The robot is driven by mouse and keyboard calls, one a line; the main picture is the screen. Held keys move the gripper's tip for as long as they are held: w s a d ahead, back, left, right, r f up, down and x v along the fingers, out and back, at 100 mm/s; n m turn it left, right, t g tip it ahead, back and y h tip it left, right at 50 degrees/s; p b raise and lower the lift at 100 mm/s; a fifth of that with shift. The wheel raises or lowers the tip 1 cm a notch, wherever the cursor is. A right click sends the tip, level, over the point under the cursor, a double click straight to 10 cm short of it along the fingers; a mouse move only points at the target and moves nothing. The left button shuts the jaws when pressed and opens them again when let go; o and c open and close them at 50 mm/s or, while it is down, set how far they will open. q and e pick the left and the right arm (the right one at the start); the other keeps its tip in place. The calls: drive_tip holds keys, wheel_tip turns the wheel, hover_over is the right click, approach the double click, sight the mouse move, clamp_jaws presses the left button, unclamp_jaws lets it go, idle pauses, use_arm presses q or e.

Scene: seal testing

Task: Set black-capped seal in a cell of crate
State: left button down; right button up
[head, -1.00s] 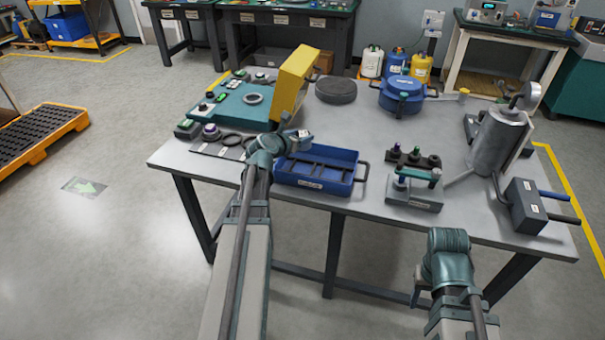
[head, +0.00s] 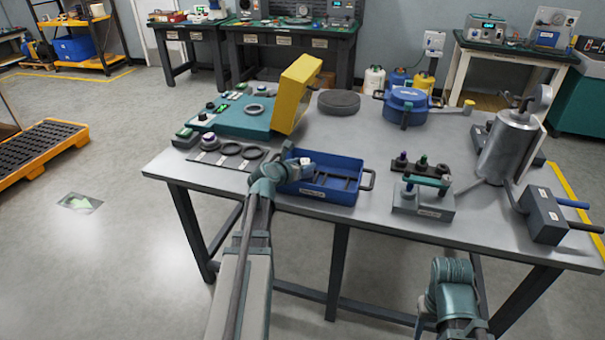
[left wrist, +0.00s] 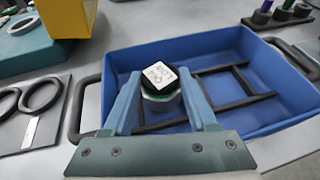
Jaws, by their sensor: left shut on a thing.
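My left gripper (head: 298,164) is shut on a seal with a black cap and a pale labelled top (left wrist: 160,78); a green band shows below the cap. In the left wrist view the gripper's fingers (left wrist: 160,100) stand on both sides of it. The seal is over the left part of the blue crate (head: 325,193); how high its base is above the floor of the crate is hidden. Black dividers (left wrist: 222,88) split the crate into cells, and the cells in sight look empty. My right gripper is mostly cut off low in the head view, and its jaws cannot be made out.
A mat with black rings (head: 228,149) and a teal unit with a raised yellow lid (head: 297,92) are to the left. A metal cylinder (head: 507,150) and grey box (head: 546,216) are at the right.

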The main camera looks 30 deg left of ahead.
use_arm(q)
drive_tip(key=shift+f, duration=0.7)
use_arm(e)
drive_tip(key=shift+f, duration=0.7)
use_arm(q)
drive_tip(key=shift+b, duration=0.3)
drive_tip(key=shift+f, duration=0.2)
drive_tip(key=shift+c, duration=1)
unclamp_jaws()
use_arm(e)
drive_tip(key=shift+f, duration=0.15)
use_arm(q)
drive_tip(key=shift+r, duration=0.15)
drive_tip(key=shift+s+r, duration=0.15)
drive_tip(key=shift+r, duration=0.05)
drive_tip(key=p+v, duration=0.4)
drive_tip(key=v, duration=0.7)
drive_tip(key=shift+s+p, duration=0.3)
drive_tip(key=shift+p, duration=0.05)
use_arm(e)
wheel_tip(320, 180, up, 5)
drive_tip(key=shift+f, duration=0.1)
